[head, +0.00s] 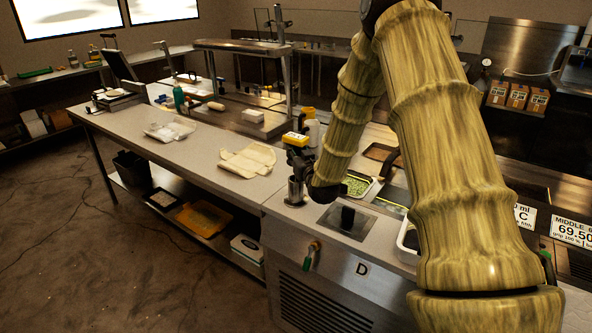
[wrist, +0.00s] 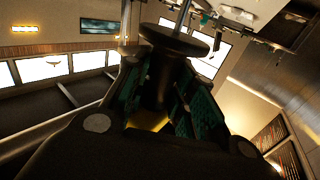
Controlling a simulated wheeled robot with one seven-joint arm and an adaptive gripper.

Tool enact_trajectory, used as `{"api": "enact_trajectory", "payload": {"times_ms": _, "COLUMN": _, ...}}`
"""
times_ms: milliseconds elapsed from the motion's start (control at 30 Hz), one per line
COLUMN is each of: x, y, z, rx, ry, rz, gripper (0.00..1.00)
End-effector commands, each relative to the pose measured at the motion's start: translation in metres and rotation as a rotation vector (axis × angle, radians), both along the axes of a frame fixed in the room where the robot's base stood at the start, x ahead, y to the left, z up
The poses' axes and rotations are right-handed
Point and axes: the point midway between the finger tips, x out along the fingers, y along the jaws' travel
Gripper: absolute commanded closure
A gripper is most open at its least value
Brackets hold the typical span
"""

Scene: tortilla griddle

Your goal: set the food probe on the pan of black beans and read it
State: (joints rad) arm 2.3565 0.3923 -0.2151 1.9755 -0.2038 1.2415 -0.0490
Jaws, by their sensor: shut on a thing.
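In the wrist view my gripper (wrist: 160,90) is shut around the black handle of what looks like the food probe (wrist: 172,40). A round black disc and a thin metal stem extend past the fingers. A yellow part shows between the fingers, and a yellow body of the probe (head: 295,139) shows at the gripper in the head view.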

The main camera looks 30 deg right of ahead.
Motion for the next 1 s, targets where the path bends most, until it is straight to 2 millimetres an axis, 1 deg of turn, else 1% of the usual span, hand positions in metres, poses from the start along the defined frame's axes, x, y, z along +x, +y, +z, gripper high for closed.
{"api": "enact_trajectory", "payload": {"times_ms": 33, "x": 0.000, "y": 0.000, "z": -0.006, "rx": 0.001, "ry": 0.003, "rz": 0.000, "gripper": 0.96}}
{"api": "enact_trajectory", "payload": {"times_ms": 133, "x": 0.000, "y": 0.000, "z": -0.014, "rx": 0.000, "ry": 0.001, "rz": 0.000, "gripper": 0.96}}
{"api": "enact_trajectory", "payload": {"times_ms": 467, "x": 0.001, "y": 0.001, "z": -0.027, "rx": 0.000, "ry": 0.001, "rz": 0.001, "gripper": 0.96}}
{"api": "enact_trajectory", "payload": {"times_ms": 733, "x": 0.000, "y": 0.001, "z": -0.052, "rx": -0.001, "ry": 0.001, "rz": 0.001, "gripper": 0.96}}
{"api": "enact_trajectory", "payload": {"times_ms": 833, "x": 0.001, "y": 0.001, "z": -0.056, "rx": 0.000, "ry": -0.001, "rz": 0.002, "gripper": 0.96}}
{"api": "enact_trajectory", "payload": {"times_ms": 1000, "x": 0.000, "y": 0.001, "z": -0.057, "rx": 0.000, "ry": -0.002, "rz": 0.001, "gripper": 0.96}}
